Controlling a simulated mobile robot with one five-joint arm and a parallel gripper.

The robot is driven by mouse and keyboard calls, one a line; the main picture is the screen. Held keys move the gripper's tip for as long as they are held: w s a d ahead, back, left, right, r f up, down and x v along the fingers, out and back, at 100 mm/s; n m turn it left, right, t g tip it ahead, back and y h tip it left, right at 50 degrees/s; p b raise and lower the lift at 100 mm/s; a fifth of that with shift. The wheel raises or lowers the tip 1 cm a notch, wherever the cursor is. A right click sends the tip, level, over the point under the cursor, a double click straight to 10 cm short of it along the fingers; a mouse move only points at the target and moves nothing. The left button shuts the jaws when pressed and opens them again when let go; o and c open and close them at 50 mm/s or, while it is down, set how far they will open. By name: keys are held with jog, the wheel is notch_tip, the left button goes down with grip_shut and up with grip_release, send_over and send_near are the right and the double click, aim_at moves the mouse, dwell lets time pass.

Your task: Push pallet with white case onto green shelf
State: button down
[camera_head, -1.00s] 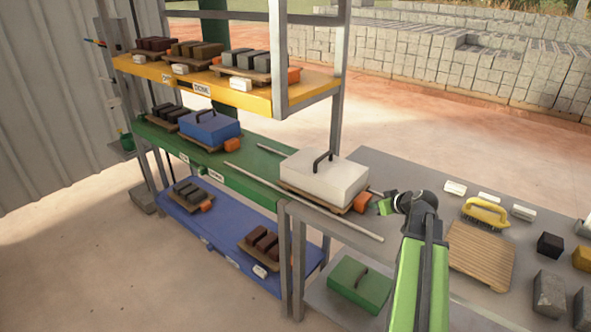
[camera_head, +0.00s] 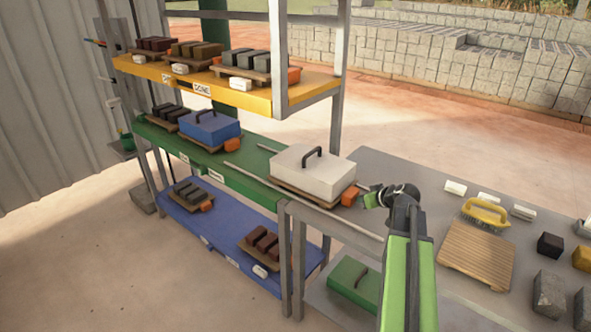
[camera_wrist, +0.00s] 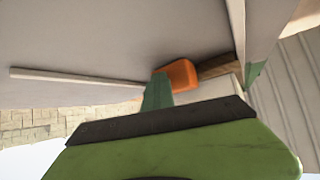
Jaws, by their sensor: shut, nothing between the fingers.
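The white case (camera_head: 313,172) with a dark handle sits on a wooden pallet (camera_head: 290,192) at the right end of the green shelf (camera_head: 258,186), straddling the join with the grey table. An orange block (camera_head: 350,196) is on the pallet's right end. My gripper (camera_head: 371,195) is shut and empty, just right of the orange block. In the wrist view the green fingertip (camera_wrist: 158,92) is against or very near the orange block (camera_wrist: 178,74); contact is hard to tell. The pallet's wooden edge (camera_wrist: 217,67) shows beyond it.
Two pale rails (camera_head: 330,215) run along the pallet's sides. A blue case (camera_head: 209,128) on its pallet stands farther left on the green shelf, with free shelf between. The yellow shelf (camera_head: 262,99) is above; a metal post (camera_head: 277,60) stands nearby.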

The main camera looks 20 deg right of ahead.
aim_at(310, 162)
jog(key=shift+w+a, duration=2.45)
jog(key=shift+w, duration=1.45)
jog(key=shift+w+a, duration=2.45)
jog(key=shift+w, duration=1.45)
jog(key=shift+w+a, duration=2.45)
jog(key=shift+w, duration=1.45)
jog(key=shift+s+d, duration=0.4)
jog(key=shift+s, duration=0.2)
jog(key=r+p, duration=0.2)
jog(key=s+r+p, duration=0.1)
jog(key=r+p, duration=0.1)
jog(key=d+r+p, duration=0.1)
jog(key=r+p, duration=0.1)
jog(key=shift+s, duration=0.3)
